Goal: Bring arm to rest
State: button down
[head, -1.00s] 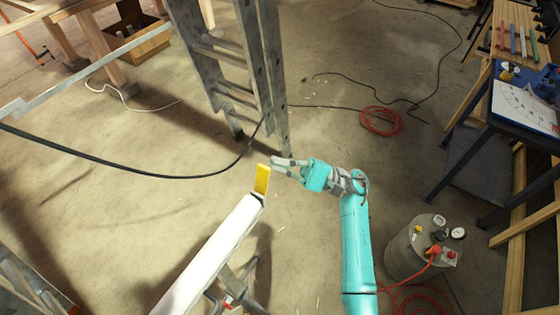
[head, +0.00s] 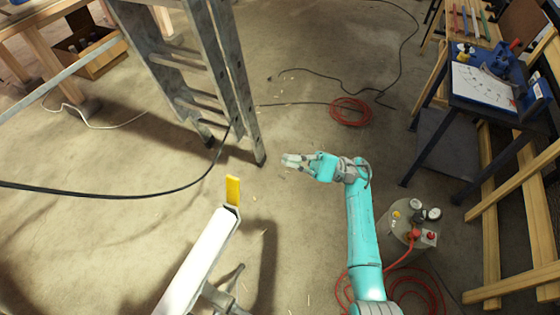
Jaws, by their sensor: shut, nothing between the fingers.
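My turquoise arm rises from the bottom right of the head view and bends left at its wrist. My gripper (head: 288,160) is at its end, shut and empty, pointing left over bare floor. The gripper appears just right of the ladder's foot and apart from it. A long white beam (head: 198,262) with a yellow piece (head: 233,190) at its upper end lies on a stand to the lower left of my gripper. The gripper is clear of the yellow piece.
A metal stepladder (head: 200,80) stands at upper left. A black cable (head: 120,194) hangs across the left. A grey tank with gauges (head: 408,228) and red hose stands right of my arm. A blue workbench (head: 495,100) and timber frame (head: 500,225) are at right. Floor behind the gripper is open.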

jog(key=shift+d, duration=0.2)
jog(key=shift+f, duration=0.1)
dwell(0.4)
jog(key=s+d+f+n+t+h, duration=0.25)
jog(key=s+n+t, duration=0.35)
jog(key=n+t, duration=0.4)
jog(key=s+d+f+n+t+h, duration=0.2)
jog(key=s+d+n+t+h, duration=0.2)
jog(key=s+n+t, duration=0.45)
jog(key=s+d+f+n+t+h, duration=0.3)
jog(key=s+n+t+h, duration=0.15)
jog(key=n+t, duration=0.65)
jog(key=s+d+m+g+h, duration=0.2)
jog(key=s+m+h, duration=0.2)
jog(key=s+m, duration=0.3)
jog(key=s+d+r+m+g+h, duration=0.1)
jog(key=s+d+m+g+h, duration=0.2)
jog(key=s+m, duration=0.5)
jog(key=s+d+m+g+h, duration=0.3)
jog(key=s+m+h, duration=0.2)
jog(key=m, duration=0.5)
jog(key=shift+s+d+r+m, duration=0.25)
jog(key=shift+s+r+m, duration=0.1)
jog(key=shift+s, duration=0.85)
jog(key=shift+f, duration=0.15)
